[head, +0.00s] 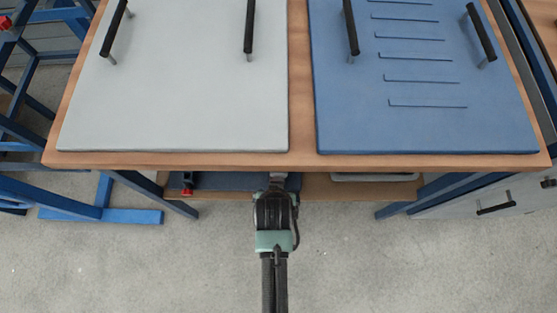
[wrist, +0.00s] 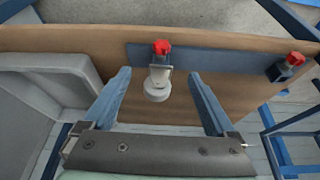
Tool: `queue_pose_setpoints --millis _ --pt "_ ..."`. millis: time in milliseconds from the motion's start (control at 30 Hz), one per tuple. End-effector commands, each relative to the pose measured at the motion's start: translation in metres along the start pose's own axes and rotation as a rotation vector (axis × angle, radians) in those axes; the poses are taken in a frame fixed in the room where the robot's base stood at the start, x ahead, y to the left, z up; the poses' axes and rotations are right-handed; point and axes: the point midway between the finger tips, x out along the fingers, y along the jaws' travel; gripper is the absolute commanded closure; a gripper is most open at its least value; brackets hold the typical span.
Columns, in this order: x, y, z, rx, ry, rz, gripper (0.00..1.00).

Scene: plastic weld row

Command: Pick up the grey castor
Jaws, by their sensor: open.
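The grey castor (wrist: 157,82) shows in the wrist view as a pale grey piece with a rounded end and a red part at its far end. It is on the lower shelf, at the edge of a dark blue flat piece. My gripper (wrist: 160,78) is open, with one blue finger on each side of the castor in the picture. I see gaps between the fingers and the castor; the height between them is hard to judge. In the head view the tabletop and my arm hide the castor.
The wooden shelf (wrist: 75,40) lies under the tabletop (head: 302,160). A grey tray (wrist: 85,62) stands at left in the wrist view. A dark piece with a red top (wrist: 292,60) is at right. Blue frame legs (head: 180,207) flank the shelf.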

Motion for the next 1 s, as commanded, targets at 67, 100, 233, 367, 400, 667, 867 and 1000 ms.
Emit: queue_pose_setpoints --millis 67,100,233,367,400,667,867,1000 --pt "0.007 0.0 -0.014 0.001 0.002 0.0 0.09" --pt "0.009 0.0 -0.02 0.001 0.003 0.0 0.09" --pt "0.015 0.001 -0.033 0.001 0.0 0.001 0.09" --pt "0.017 0.001 -0.038 0.002 -0.001 0.001 0.09" --pt "0.018 0.001 -0.04 0.002 0.0 0.0 0.09" --pt "0.053 0.001 -0.046 0.002 -0.002 0.0 0.09" --pt "0.07 0.001 -0.047 0.002 -0.001 0.0 0.09" --pt "0.07 0.001 -0.047 0.002 -0.001 0.0 0.09"
